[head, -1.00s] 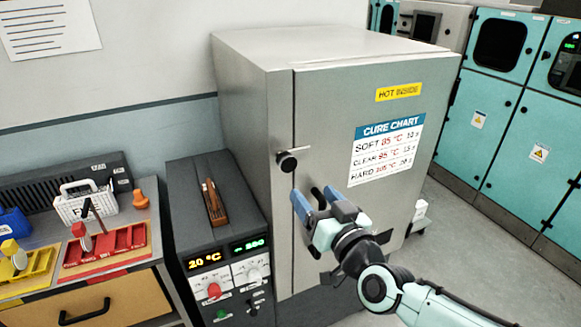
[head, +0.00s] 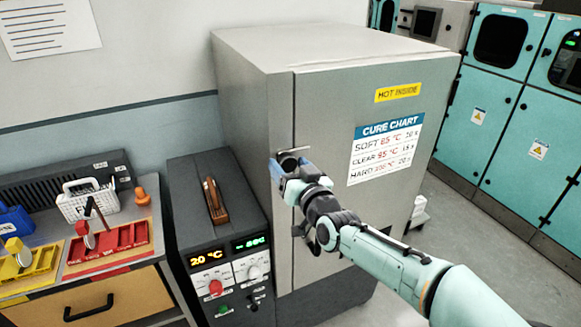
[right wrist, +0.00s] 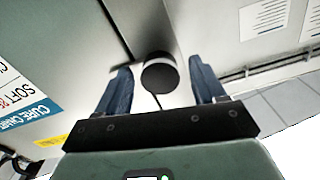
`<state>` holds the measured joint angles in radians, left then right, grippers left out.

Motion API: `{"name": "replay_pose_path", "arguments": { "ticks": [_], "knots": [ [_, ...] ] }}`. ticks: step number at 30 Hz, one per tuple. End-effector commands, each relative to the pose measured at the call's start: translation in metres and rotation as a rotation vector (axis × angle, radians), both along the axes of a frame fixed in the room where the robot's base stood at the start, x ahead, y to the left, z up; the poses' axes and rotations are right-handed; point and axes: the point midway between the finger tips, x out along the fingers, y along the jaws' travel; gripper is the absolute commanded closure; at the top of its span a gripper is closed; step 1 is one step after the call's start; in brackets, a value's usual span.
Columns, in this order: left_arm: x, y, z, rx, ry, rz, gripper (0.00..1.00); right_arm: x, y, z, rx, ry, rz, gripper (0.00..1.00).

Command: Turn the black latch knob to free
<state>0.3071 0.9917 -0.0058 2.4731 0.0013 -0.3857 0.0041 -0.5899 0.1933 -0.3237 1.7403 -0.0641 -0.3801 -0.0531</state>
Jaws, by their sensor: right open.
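The black latch knob (head: 288,161) sits on the front of the grey oven cabinet (head: 320,110), by the left edge of its door. In the right wrist view the knob (right wrist: 160,74) is a round dark cap between my two blue fingers, with a gap on both sides. My right gripper (head: 282,172) is open around the knob in the head view, and its fingers partly cover the knob's lower part. The right wrist view shows the same open gripper (right wrist: 160,88). My left gripper is not in view.
A dark control box (head: 215,220) with displays and knobs stands left of the oven. A bench with a red tray (head: 110,243), yellow tray (head: 32,272) and white basket (head: 85,202) is farther left.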

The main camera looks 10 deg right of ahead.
Motion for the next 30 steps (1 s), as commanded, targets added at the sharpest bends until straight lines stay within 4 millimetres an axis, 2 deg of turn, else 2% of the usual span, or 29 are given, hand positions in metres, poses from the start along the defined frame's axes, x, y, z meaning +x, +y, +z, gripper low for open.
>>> {"name": "replay_pose_path", "arguments": {
  "ticks": [1,7,20,30],
  "knots": [
    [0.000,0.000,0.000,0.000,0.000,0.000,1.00,0.000,0.000,0.000,0.000,0.000,0.000,0.34],
    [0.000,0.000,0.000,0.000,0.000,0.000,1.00,0.000,0.000,0.000,0.000,0.000,0.000,0.99],
    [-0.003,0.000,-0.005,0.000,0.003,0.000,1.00,0.000,0.000,-0.001,-0.074,-0.020,0.000,1.00],
    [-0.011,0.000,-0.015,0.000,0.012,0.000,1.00,0.000,0.000,-0.002,-0.333,-0.091,0.000,1.00]
  ]
}}
